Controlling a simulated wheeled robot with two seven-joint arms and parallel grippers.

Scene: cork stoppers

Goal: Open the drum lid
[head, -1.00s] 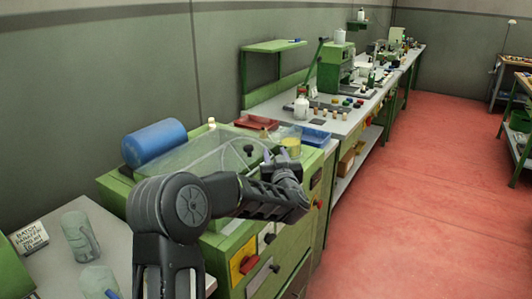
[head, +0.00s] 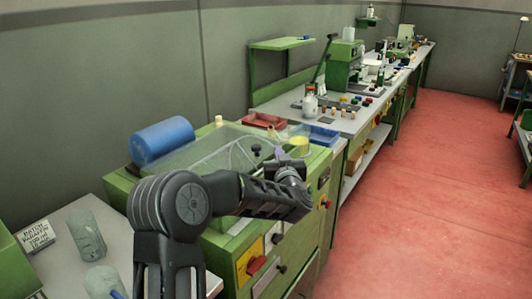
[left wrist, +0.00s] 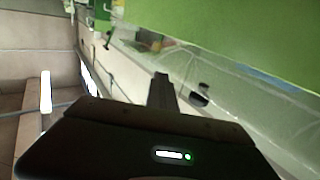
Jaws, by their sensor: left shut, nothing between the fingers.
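The drum lid (head: 210,152) is a clear panel over the top of the green machine, and it looks down. A black knob (head: 256,150) stands near its right part. In the left wrist view the clear lid (left wrist: 255,100) runs along the right, with the black knob (left wrist: 200,96) just right of the finger. My left gripper (head: 283,154) is shut and empty, just right of the knob in the head view and apart from it. Its finger also shows in the left wrist view (left wrist: 162,92). My forearm hides part of the machine's top. My right gripper is not in view.
A blue cylinder (head: 162,142) lies behind the lid. A yellow-filled beaker (head: 298,145), a blue tray (head: 323,136) and a red tray (head: 263,121) are beyond the gripper. Glass jars (head: 87,234) stand on the left table. The red floor (head: 430,200) at right is clear.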

